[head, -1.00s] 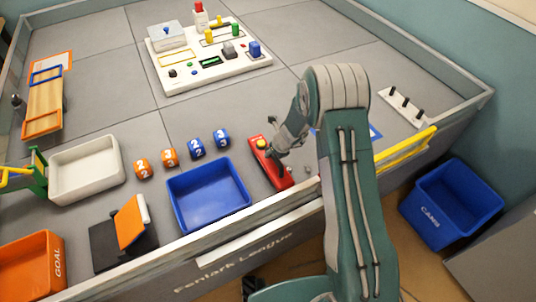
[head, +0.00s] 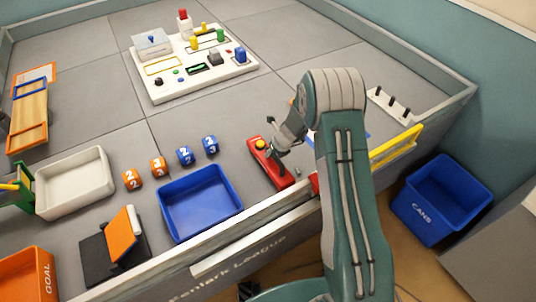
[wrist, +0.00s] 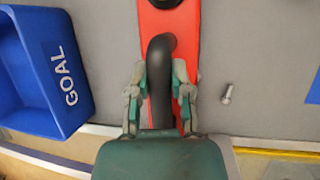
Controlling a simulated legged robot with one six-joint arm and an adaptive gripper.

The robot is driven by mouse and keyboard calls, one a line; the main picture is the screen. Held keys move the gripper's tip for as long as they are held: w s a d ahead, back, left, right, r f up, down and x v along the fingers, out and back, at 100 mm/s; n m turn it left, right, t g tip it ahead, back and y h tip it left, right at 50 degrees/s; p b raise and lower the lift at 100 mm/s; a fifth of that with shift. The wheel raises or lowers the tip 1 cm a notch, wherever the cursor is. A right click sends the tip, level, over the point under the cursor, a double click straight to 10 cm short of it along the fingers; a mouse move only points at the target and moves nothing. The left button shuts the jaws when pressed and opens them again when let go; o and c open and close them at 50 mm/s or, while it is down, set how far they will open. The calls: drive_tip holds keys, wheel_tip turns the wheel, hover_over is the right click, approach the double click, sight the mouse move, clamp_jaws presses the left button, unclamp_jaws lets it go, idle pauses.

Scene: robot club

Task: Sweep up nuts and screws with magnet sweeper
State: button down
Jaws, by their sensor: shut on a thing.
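A small grey screw (wrist: 228,93) lies on the floor right of the sweeper; a small grey piece also shows in the head view (head: 298,171). I see no other nuts or screws clearly.
A blue GOAL bin (head: 200,203) stands left of the sweeper, close to the front wall (head: 225,238). Numbered cubes (head: 185,156), a white tray (head: 74,183) and an orange flap stand (head: 124,232) are farther left. A white board (head: 195,68) is behind. Floor behind the sweeper is clear.

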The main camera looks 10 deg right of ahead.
drive_tip(key=shift+w+d, duration=1.95)
drive_tip(key=shift+d, duration=2.8)
drive_tip(key=shift+w+d, duration=1.95)
drive_tip(key=shift+d, duration=2.75)
wheel_tip(320, 180, up, 12)
